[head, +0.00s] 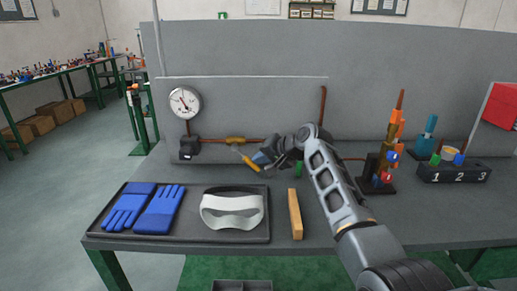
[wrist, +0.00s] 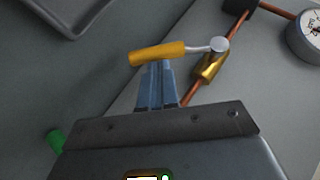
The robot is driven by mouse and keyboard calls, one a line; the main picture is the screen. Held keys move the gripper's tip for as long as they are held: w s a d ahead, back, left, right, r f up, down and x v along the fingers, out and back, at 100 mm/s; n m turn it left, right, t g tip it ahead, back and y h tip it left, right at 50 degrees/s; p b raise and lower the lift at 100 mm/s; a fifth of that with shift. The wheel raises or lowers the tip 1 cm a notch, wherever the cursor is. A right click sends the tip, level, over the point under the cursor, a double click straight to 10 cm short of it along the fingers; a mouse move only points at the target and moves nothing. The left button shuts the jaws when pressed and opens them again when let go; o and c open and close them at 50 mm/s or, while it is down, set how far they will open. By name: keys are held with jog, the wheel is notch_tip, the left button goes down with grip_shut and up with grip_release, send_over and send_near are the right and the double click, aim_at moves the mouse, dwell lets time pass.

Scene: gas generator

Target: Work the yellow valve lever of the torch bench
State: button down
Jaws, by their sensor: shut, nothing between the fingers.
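The yellow valve lever (wrist: 160,53) has a thick yellow grip on a thin metal arm. The arm runs to a round pivot on the brass valve (wrist: 209,67), set in a copper pipe. In the head view the lever (head: 250,163) slants down to the right from the valve (head: 235,140). My gripper (wrist: 157,70) is shut and empty, with its blue fingers side by side. Its tips are right beside the yellow grip; I cannot tell whether they touch it. In the head view my gripper (head: 259,159) is just right of the lever, partly blurred into the arm's end.
A gauge (head: 185,102) stands left on the pipe. A tray (head: 92,226) with blue gloves (head: 160,209) and a white visor (head: 233,211) lies in front. A wooden bar (head: 295,214) lies beside it. A stand with orange parts (head: 391,145) and a numbered block (head: 453,174) are right.

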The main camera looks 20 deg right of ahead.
aim_at(254, 167)
jog(key=f+y+b, duration=0.1)
jog(key=f+m+t+y+b, duration=0.1)
jog(key=shift+w+a+f+b, duration=0.1)
jog(key=shift+a+f+b, duration=0.2)
jog(key=shift+a, duration=0.1)
jog(key=shift+w+a+f+b, duration=0.2)
jog(key=shift+a+f+b, duration=0.3)
jog(key=shift+b, duration=0.3)
jog(key=shift+a, duration=0.2)
